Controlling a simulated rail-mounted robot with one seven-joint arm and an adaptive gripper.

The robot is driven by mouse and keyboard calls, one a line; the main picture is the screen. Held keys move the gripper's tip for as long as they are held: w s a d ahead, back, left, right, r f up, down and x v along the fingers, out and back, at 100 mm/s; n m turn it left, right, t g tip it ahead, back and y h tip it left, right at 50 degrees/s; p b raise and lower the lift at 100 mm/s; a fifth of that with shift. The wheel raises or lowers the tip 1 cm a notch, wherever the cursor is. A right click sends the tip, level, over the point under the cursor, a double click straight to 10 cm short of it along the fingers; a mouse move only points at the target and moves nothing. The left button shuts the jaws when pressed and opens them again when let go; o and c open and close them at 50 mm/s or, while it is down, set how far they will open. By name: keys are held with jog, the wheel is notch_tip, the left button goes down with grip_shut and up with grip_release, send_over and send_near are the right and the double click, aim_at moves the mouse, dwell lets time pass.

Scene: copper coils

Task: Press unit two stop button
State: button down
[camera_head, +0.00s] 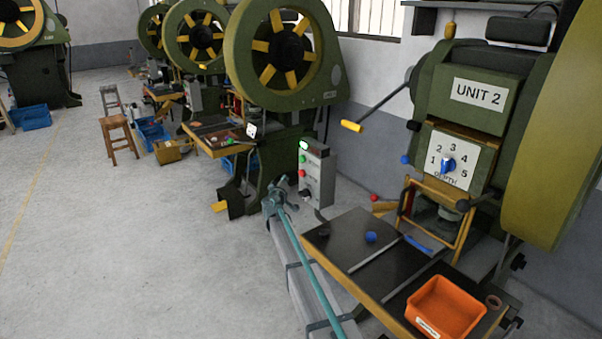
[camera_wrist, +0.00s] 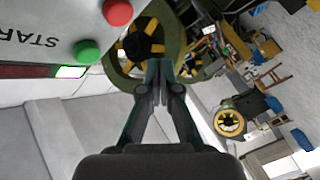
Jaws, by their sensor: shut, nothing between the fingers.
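The grey control box (camera_head: 317,178) stands left of the press marked UNIT 2 (camera_head: 478,94). In the head view its side carries a green button (camera_head: 302,159), a red button (camera_head: 302,173) and a dark knob (camera_head: 305,193). The wrist view shows the panel rotated at the upper left, with the red button (camera_wrist: 117,12), the green button (camera_wrist: 88,53) and part of the word START. No STOP label can be read. My gripper (camera_wrist: 163,70) is shut and empty. In the wrist picture its tips lie right of and below both buttons, apparently touching neither.
A lit white lamp (camera_head: 304,145) sits above the buttons. A work table (camera_head: 345,238) with an orange bin (camera_head: 446,306) stands in front of the press. A lever with a yellow handle (camera_head: 351,126) sticks out above.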

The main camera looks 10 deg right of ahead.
jog(key=shift+w+d+b, duration=0.15)
jog(key=shift+w+d, duration=0.2)
jog(key=shift+d, duration=0.4)
jog(key=shift+w+d+b, duration=0.2)
jog(key=shift+w+d, duration=0.15)
jog(key=shift+d, duration=0.4)
jog(key=shift+w+d+b, duration=0.15)
jog(key=shift+w+d, duration=0.2)
jog(key=shift+d, duration=0.4)
jog(key=shift+w+d+b, duration=0.1)
jog(key=shift+d+b, duration=0.15)
jog(key=shift+b, duration=0.3)
jog(key=shift+w+d+b, duration=0.3)
jog(key=shift+d+b, duration=0.3)
dwell(0.4)
jog(key=shift+a, duration=0.15)
jog(key=shift+s+a+b, duration=0.4)
jog(key=shift+a+b, duration=0.25)
jog(key=shift+a, duration=0.1)
jog(key=shift+s+a+b, duration=0.35)
jog(key=shift+a+b, duration=0.1)
jog(key=shift+a, duration=0.3)
jog(key=shift+s+a+b, duration=0.35)
jog(key=shift+a+b, duration=0.1)
jog(key=shift+a, duration=0.25)
jog(key=shift+s+a+b, duration=0.35)
jog(key=shift+a+b, duration=0.1)
jog(key=shift+a, duration=0.3)
